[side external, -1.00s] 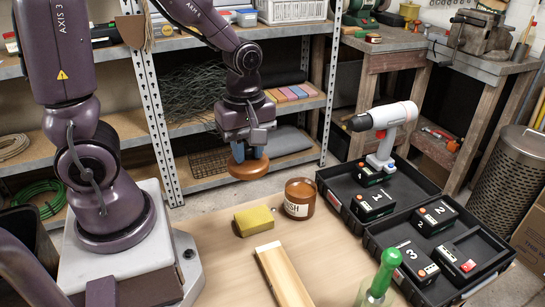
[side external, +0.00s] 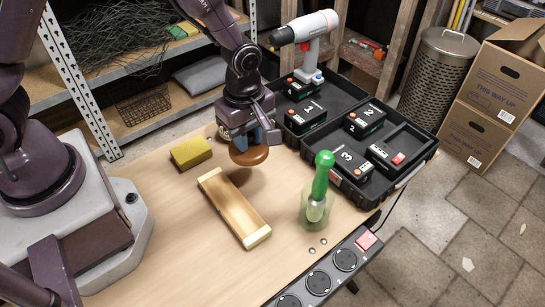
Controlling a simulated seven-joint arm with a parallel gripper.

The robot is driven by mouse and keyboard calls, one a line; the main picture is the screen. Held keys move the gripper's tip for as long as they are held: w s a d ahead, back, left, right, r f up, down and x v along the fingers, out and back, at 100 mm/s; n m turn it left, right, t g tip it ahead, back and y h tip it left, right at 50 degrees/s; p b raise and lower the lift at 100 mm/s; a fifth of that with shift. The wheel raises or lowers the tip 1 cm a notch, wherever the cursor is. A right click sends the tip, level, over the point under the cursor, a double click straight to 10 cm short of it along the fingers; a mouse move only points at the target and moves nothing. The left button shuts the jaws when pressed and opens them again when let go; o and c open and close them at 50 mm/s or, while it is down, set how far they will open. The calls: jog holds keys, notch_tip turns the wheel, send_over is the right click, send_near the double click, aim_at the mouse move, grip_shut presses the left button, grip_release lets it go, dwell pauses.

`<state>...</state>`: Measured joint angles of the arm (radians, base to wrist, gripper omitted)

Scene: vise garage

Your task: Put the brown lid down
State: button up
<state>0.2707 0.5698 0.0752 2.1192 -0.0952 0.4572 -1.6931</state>
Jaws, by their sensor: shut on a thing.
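The brown lid (side external: 249,156) is a round disc held low over the wooden table. My gripper (side external: 248,142) points down and is shut on the lid from above. A soft shadow lies on the table just below the lid, so it appears slightly above the surface; the exact gap is hard to tell. The brown jar seen earlier is mostly or wholly hidden behind my gripper.
A yellow sponge (side external: 191,153) lies left of the lid and a wooden block (side external: 235,207) lies in front. A green-handled tool (side external: 321,176) stands in a clear cup at right. A black case (side external: 345,125) with batteries and a drill (side external: 305,38) is behind right. A power strip (side external: 320,277) runs along the front edge.

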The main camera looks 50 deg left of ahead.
send_over(273, 168)
jog(key=f, duration=0.5)
jog(key=shift+s+a+f, duration=0.1)
jog(key=shift+s+f, duration=0.1)
jog(key=shift+f, duration=0.05)
jog(key=shift+w+f, duration=0.2)
jog(key=shift+f, duration=1.6)
jog(key=shift+f, duration=0.15)
jog(key=o, duration=0.9)
notch_tip(273, 168, up, 12)
jog(key=shift+r, duration=0.25)
jog(key=s+a+r+m+t, duration=0.25)
jog(key=s+r+m, duration=0.3)
jog(key=r, duration=0.45)
jog(key=s+a+r+m+t, duration=0.1)
jog(key=s+a+r+m, duration=0.2)
jog(key=s+r+m, duration=0.45)
jog(key=s+a+r+m+t, duration=0.2)
jog(key=s+r+m, duration=0.2)
jog(key=s+m, duration=0.1)
jog(key=shift+s+a+r, duration=0.2)
jog(key=shift+s+r, duration=0.05)
jog(key=shift+s, duration=0.2)
